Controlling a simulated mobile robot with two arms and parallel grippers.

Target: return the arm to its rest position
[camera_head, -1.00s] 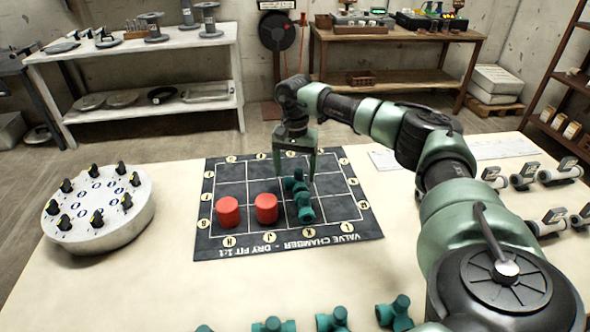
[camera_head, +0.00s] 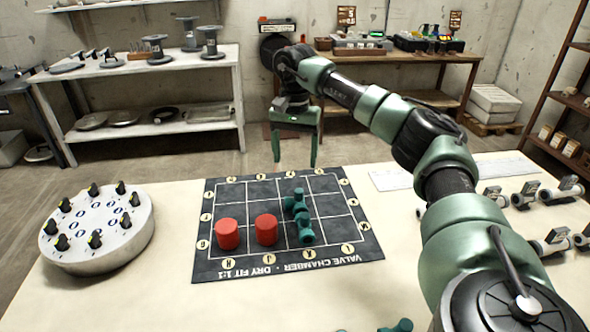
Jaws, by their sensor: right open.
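My right arm reaches in from the right, and its gripper (camera_head: 295,160) hangs at the far edge of the dark grid mat (camera_head: 235,198). The fingers point down, are spread apart and hold nothing. Teal pipe fittings (camera_head: 303,218) stand on the mat in front of the gripper, apart from it. Two red cylinders, one at the left (camera_head: 227,233) and one in the middle (camera_head: 266,229), stand on the mat's near rows. My left gripper is not in view.
A round grey stand with several black knobs (camera_head: 97,232) is on the left of the table. Several valves (camera_head: 530,196) lie along the right side. A teal fitting (camera_head: 403,325) shows at the near edge. Shelves and a bench (camera_head: 390,57) stand behind.

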